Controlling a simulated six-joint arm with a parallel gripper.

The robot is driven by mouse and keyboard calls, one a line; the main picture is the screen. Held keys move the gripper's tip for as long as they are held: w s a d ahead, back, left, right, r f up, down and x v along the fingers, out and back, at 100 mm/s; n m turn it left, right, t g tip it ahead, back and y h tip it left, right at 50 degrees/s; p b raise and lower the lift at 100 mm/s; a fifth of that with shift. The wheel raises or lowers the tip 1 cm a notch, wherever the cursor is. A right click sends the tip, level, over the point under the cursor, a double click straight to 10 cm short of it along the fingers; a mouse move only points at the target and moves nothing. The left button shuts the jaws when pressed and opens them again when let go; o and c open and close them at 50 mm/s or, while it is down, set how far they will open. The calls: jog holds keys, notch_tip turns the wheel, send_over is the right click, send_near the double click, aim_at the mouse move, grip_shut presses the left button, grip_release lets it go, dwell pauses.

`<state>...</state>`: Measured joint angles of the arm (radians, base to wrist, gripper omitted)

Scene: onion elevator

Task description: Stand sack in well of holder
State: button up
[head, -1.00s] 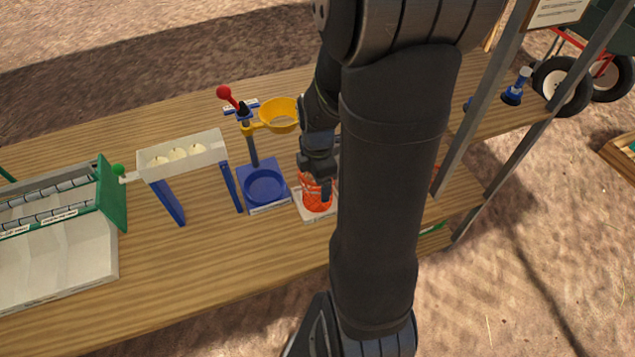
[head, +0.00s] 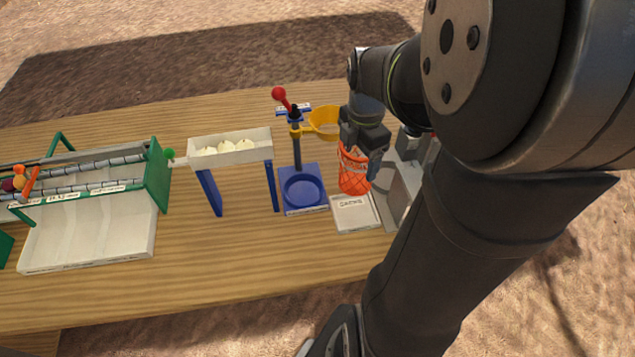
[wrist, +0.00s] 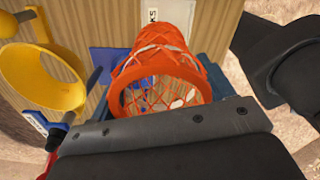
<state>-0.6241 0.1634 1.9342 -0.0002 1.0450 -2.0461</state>
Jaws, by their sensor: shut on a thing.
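An orange-red mesh sack (head: 354,170) hangs upright from my gripper (head: 363,143), above a white pad marked with text (head: 355,214). My gripper is shut on the sack near its rim. In the wrist view the sack (wrist: 160,60) shows its open round mouth, and the gripper (wrist: 165,110) lies along its near side. The holder has a blue base with a round well (head: 302,190), just left of the sack, and a post with a red knob (head: 279,94). The well looks empty. A yellow ring (head: 326,121) sticks out from the post; it also shows in the wrist view (wrist: 40,75).
A white trough (head: 230,150) with pale onions stands on blue legs left of the holder. A green-ended roller conveyor (head: 90,190) is farther left. Grey metal parts (head: 403,180) stand right of the pad. The wooden table front (head: 230,265) is clear.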

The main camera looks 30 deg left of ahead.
jog(key=n, duration=0.1)
jog(key=a+n, duration=0.1)
jog(key=n, duration=0.1)
jog(key=a+n, duration=0.1)
jog(key=n, duration=0.1)
jog(key=shift+w+r, duration=0.35)
jog(key=shift+w, duration=0.05)
jog(key=shift+s+a+f, duration=0.65)
jog(key=shift+a+f, duration=1.15)
jog(key=shift+a, duration=0.05)
jog(key=shift+s+a+f, duration=0.6)
jog(key=shift+a+f, duration=1.25)
jog(key=shift+s+a+f, duration=0.65)
jog(key=shift+a+f, duration=1.15)
jog(key=shift+a, duration=0.05)
jog(key=shift+f, duration=0.1)
jog(key=o, duration=1)
notch_tip(320, 180, up, 12)
jog(key=shift+r, duration=0.15)
